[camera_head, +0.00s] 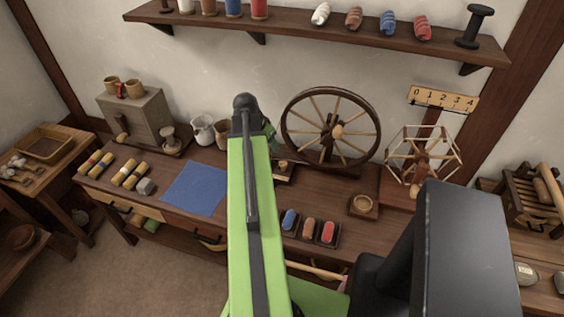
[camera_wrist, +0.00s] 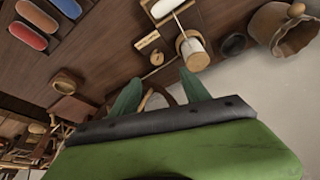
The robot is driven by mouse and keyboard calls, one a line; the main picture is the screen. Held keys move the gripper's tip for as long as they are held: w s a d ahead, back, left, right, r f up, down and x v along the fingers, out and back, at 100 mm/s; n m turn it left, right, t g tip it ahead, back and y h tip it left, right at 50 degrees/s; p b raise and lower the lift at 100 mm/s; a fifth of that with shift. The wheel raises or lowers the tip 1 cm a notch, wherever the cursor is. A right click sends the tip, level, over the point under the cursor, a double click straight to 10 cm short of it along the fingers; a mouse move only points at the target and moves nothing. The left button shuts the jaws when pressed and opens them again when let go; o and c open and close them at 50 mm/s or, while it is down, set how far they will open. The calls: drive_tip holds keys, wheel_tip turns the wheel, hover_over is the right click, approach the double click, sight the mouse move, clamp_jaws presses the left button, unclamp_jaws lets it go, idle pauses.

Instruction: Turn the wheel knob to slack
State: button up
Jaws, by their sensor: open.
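The spinning wheel (camera_head: 301,95) stands upright at the back of the long bench, with a dark rim and pale spokes. A round light-wood knob (camera_head: 338,131) shows at its hub. I cannot tell from these views which way a knob is set. My gripper (camera_head: 269,133) is partly hidden behind my green arm, just left of the wheel and apart from its hub. In the wrist view my gripper (camera_wrist: 160,90) has its two green fingers spread, with a pale wooden part seen between or beyond them; I cannot tell what it is.
Blue, brown and red rolls in a tray (camera_head: 309,229) and a small round dish (camera_head: 363,206) lie at the bench front. A skein winder (camera_head: 424,160) stands right of the wheel. A blue cloth (camera_head: 195,188) and jugs (camera_head: 204,131) are left. A shelf (camera_head: 330,31) runs above.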

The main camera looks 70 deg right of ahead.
drive_tip(key=s, duration=0.1)
drive_tip(key=b, duration=1.6)
approach(283, 164)
drive_tip(key=x, duration=0.9)
drive_tip(key=shift+w+d, duration=0.1)
drive_tip(key=shift+r, duration=0.1)
drive_tip(key=shift+c, duration=0.2)
clamp_jaws()
